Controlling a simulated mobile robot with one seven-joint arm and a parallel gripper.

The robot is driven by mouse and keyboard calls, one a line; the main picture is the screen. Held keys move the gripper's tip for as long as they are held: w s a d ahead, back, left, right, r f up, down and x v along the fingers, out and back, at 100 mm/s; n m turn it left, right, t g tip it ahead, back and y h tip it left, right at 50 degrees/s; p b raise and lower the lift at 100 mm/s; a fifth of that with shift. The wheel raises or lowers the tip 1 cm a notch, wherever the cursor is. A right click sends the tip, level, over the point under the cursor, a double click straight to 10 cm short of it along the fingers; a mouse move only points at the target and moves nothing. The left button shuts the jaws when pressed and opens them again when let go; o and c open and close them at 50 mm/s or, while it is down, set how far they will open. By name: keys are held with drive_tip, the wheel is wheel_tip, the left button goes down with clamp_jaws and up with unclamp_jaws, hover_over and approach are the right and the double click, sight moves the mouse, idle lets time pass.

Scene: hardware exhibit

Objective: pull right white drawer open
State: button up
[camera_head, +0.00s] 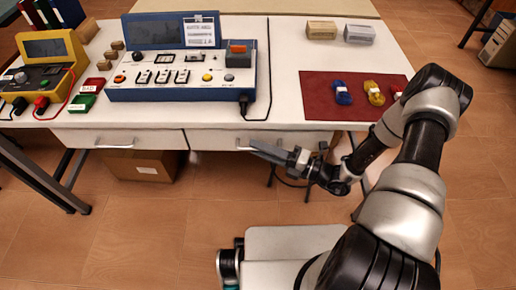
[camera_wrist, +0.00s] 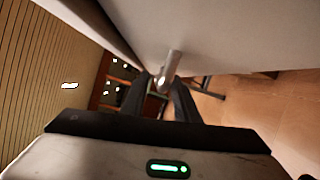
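The right white drawer (camera_head: 220,138) sits under the front of the white table, and its front looks about level with the left drawer (camera_head: 80,137). Its metal handle (camera_head: 243,148) is partly hidden by my gripper (camera_head: 262,151) in the head view. In the wrist view the handle (camera_wrist: 172,62) stands out from the pale drawer front (camera_wrist: 230,35). My gripper's two dark fingers (camera_wrist: 162,84) show a gap, with the handle's near end between their tips. I cannot tell whether either finger touches it.
On the table (camera_head: 285,80) stand a blue-and-white instrument (camera_head: 180,75), a yellow meter (camera_head: 40,75) and a red mat (camera_head: 318,95) with small coloured parts. A cardboard box (camera_head: 140,165) is on the floor under the left drawer. The floor before the drawers is clear apart from my body.

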drive_tip(key=shift+w+a, duration=0.15)
drive_tip(key=shift+a, duration=0.2)
clamp_jaws()
